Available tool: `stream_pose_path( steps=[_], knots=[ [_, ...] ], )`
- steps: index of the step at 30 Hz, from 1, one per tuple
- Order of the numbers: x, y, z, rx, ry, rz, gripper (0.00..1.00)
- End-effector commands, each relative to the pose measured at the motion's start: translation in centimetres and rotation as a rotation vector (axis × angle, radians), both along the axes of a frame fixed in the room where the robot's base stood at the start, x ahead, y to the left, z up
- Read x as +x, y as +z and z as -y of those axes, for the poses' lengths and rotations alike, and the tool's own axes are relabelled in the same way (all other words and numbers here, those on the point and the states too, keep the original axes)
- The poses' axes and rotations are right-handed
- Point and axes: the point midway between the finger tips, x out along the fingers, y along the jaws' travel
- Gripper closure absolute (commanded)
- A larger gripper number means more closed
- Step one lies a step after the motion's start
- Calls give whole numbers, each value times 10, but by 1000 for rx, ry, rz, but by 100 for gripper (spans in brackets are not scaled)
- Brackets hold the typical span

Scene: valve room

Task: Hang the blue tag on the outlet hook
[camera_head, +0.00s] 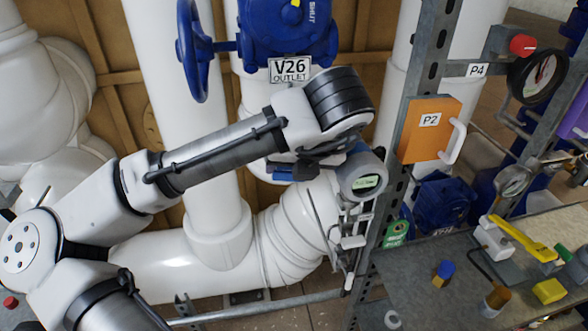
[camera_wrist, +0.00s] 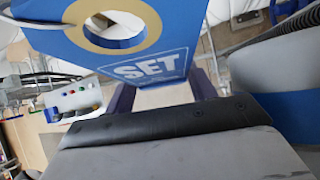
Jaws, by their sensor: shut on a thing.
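The blue tag (camera_wrist: 125,30) fills the top of the wrist view, close to the camera. It has a round hole with a tan ring and a white "SET" label (camera_wrist: 150,66). My gripper (camera_wrist: 162,97) is shut on the blue tag; the grip itself is partly hidden. Blue parts show under the wrist, but I cannot tell tag from finger there. I cannot make out the outlet hook in either view.
A steel post (camera_head: 398,165) with an orange P2 box (camera_head: 430,128) stands right of my wrist. A round gauge (camera_head: 362,178) is close to it. White pipes (camera_head: 190,100) stand behind my arm. A grey bench (camera_head: 450,265) with small items is at lower right.

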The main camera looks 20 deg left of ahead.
Motion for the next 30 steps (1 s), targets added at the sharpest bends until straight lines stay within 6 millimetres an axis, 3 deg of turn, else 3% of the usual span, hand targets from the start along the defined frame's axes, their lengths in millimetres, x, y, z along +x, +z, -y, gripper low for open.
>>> stream_pose_path(
  steps=[18, 30],
  knots=[
    [30, -6, -20, 0, 1, 0, 66],
    [37, -13, -25, 0, -1, 0, 66]
  ],
)
